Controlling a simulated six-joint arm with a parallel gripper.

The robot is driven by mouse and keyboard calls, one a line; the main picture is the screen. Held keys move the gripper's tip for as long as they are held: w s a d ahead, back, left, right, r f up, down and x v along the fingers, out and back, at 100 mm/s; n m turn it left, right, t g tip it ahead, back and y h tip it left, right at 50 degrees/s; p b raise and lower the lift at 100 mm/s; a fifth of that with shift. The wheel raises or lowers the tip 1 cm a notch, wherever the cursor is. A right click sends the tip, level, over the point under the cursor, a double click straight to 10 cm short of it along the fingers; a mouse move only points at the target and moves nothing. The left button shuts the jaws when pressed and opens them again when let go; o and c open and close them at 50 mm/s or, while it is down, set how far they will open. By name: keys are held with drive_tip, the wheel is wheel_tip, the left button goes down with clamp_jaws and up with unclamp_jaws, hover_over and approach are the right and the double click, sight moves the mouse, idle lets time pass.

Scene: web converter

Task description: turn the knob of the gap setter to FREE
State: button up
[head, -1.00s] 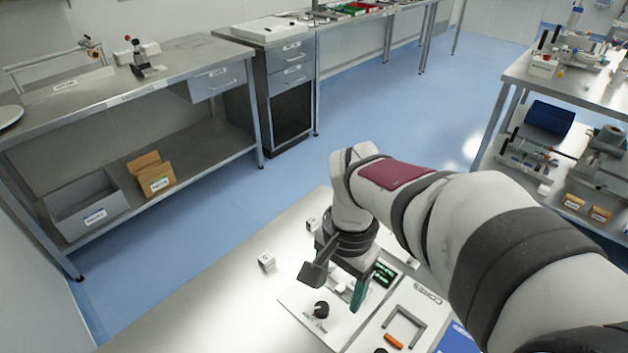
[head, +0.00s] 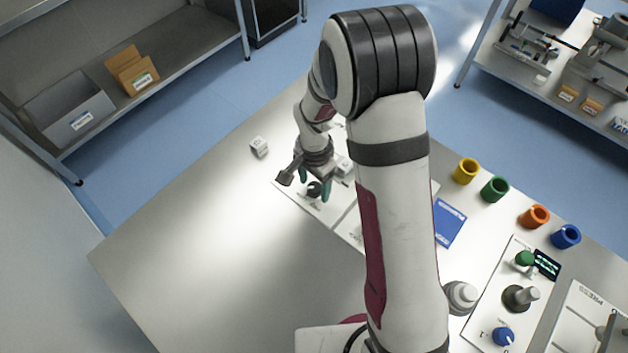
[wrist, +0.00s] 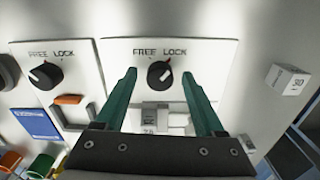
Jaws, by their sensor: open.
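The black knob (wrist: 159,74) sits on a white panel (wrist: 215,55) under the words FREE and LOCK. Its pale pointer line slants up and right, toward the LOCK side. The knob also shows in the head view (head: 314,189). My gripper (wrist: 159,88) is open, with one green finger to the left and one to the right of the knob. I see a gap on both sides, and no finger visibly touches it. In the head view, my gripper (head: 315,187) is at the knob. A pale block mechanism (wrist: 157,117) lies on the panel, partly hidden by my gripper.
A second panel with a similar black FREE/LOCK knob (wrist: 45,75) and an orange-topped clamp (wrist: 68,100) lies to the left in the wrist view. A loose white cube (wrist: 287,79) stands to the right. Coloured rings (head: 495,189) stand farther along the table.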

clamp_jaws()
idle(0.4)
drive_tip(key=shift+n, duration=0.3)
drive_tip(key=n, duration=0.3)
drive_tip(key=shift+n, duration=0.3)
drive_tip(key=n, duration=0.3)
drive_tip(key=shift+n, duration=0.3)
drive_tip(key=n, duration=0.4)
drive_tip(key=shift+d+n, duration=0.1)
drive_tip(key=shift+n, duration=1.9)
